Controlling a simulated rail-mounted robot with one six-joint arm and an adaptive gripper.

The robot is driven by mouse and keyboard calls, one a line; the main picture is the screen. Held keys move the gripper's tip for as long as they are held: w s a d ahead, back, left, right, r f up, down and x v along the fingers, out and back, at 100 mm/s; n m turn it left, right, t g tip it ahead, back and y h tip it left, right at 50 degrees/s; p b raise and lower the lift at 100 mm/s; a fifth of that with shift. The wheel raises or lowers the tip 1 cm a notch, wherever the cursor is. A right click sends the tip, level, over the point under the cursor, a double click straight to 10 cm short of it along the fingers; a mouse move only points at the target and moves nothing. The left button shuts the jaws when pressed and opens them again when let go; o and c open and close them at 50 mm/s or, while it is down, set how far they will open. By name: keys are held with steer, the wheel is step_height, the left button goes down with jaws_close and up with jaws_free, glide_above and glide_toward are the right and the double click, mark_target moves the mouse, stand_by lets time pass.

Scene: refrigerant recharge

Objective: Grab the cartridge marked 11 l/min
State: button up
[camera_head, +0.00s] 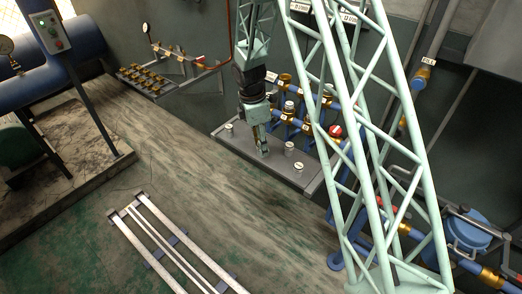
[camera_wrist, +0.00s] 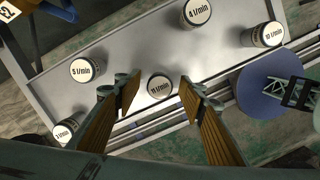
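The cartridge whose white round cap seems to read 11 l/min (camera_wrist: 159,86) stands on a grey metal tray (camera_wrist: 140,48). In the wrist view it appears between the tips of my gripper (camera_wrist: 157,95), with a gap on each side. The two fingers are spread and hold nothing. I cannot tell how far the tips are above the cap. In the head view my gripper (camera_head: 263,148) points down over the tray (camera_head: 248,160) and hides what is beneath it.
Other capped cartridges stand around: 5 l/min (camera_wrist: 86,69), 4 l/min (camera_wrist: 197,12), one at right seemingly 10 l/min (camera_wrist: 271,34), and one at lower left (camera_wrist: 63,131). Blue pipes with brass fittings (camera_head: 330,102) run behind the tray.

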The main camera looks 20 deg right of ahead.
steer(key=shift+c, duration=0.7)
steer(key=c, duration=0.8)
